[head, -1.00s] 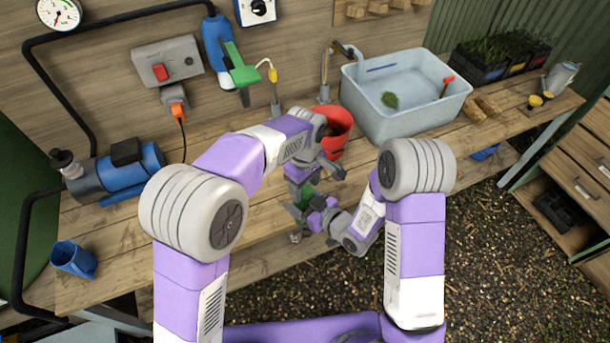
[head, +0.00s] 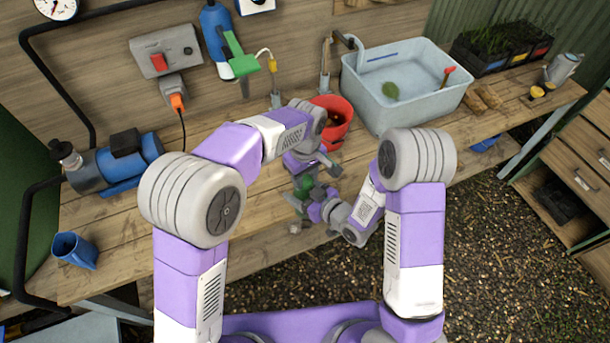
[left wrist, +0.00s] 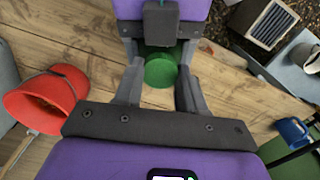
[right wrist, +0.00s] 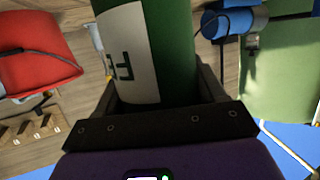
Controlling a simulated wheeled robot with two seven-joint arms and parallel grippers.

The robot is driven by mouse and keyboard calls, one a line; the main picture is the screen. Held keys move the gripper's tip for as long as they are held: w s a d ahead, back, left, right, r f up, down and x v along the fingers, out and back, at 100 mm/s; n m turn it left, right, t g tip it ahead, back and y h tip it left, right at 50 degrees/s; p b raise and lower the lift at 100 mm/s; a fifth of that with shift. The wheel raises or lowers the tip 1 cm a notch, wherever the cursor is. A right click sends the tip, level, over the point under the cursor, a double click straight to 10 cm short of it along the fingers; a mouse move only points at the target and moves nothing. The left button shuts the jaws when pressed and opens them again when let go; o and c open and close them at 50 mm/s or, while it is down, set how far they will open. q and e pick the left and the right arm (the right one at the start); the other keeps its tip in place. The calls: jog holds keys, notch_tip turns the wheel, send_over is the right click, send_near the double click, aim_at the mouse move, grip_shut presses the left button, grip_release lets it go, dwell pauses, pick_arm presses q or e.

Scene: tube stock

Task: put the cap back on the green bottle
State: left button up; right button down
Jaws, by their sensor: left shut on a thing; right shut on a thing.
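The green bottle (right wrist: 175,45) with a white lettered label is between the fingers of my right gripper (right wrist: 165,85), which is shut on it. My left gripper (left wrist: 155,75) is shut on a round green piece (left wrist: 160,71), which I take to be the cap. In the head view, my left gripper (head: 302,180) is close above my right gripper (head: 312,208), with a bit of green between them, near the bench's front edge. The grippers hide the bottle's mouth, so I cannot tell whether cap and bottle touch.
A red bucket (head: 338,122) stands just behind the grippers, beside a water-filled sink (head: 418,100). A blue pump (head: 120,160) and a blue mug (head: 74,250) are on the left of the wooden bench (head: 120,225). The bench between mug and grippers is mostly clear.

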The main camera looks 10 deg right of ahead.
pick_arm(q)
jog(key=m, duration=0.4)
jog(key=shift+m, duration=0.3)
jog(key=o, duration=1.2)
jog(key=shift+c, duration=0.2)
jog(key=shift+r, duration=2.25)
jog(key=shift+c, duration=0.4)
